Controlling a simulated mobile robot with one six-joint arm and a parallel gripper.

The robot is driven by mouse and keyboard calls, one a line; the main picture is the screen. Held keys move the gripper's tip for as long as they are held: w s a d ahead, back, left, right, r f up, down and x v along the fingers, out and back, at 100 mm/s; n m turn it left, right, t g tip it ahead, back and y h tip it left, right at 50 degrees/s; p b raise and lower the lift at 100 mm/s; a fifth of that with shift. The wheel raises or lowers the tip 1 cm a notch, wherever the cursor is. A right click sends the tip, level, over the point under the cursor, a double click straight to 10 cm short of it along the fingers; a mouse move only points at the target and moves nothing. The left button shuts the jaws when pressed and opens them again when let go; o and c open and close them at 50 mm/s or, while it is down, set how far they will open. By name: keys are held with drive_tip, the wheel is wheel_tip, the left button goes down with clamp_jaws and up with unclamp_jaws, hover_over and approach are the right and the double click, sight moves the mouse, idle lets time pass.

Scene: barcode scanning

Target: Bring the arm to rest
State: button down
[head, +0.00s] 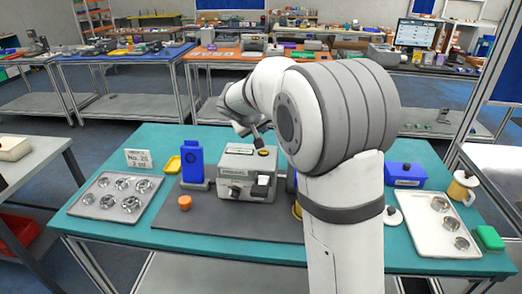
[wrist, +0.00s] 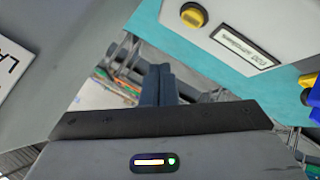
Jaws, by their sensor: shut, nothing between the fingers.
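My white and grey arm rises at the centre right of the head view and bends over toward the left. My gripper (head: 260,136) hangs above the back of the grey scanner box (head: 248,168), and the arm hides part of the table behind it. In the wrist view the two dark fingers of my gripper (wrist: 160,82) lie together, with nothing seen between them. The wrist view also shows a grey surface with a yellow and black button (wrist: 194,14) and a label (wrist: 246,46).
The dark mat's front is clear.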

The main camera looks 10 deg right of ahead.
idle(0.4)
drive_tip(key=s+d+m+g+y, duration=0.1)
drive_tip(key=s+d+g, duration=0.15)
drive_tip(key=s, duration=1.45)
drive_tip(key=s+a+f+g+y, duration=0.1)
drive_tip(key=s+f+y, duration=0.1)
drive_tip(key=s, duration=0.8)
drive_tip(key=s+a+f+y, duration=0.1)
drive_tip(key=s+f+y, duration=0.1)
drive_tip(key=s, duration=0.8)
drive_tip(key=shift+a+m+g, duration=0.2)
drive_tip(key=shift+m+g, duration=0.15)
drive_tip(key=shift+m, duration=0.05)
drive_tip(key=shift+s, duration=0.15)
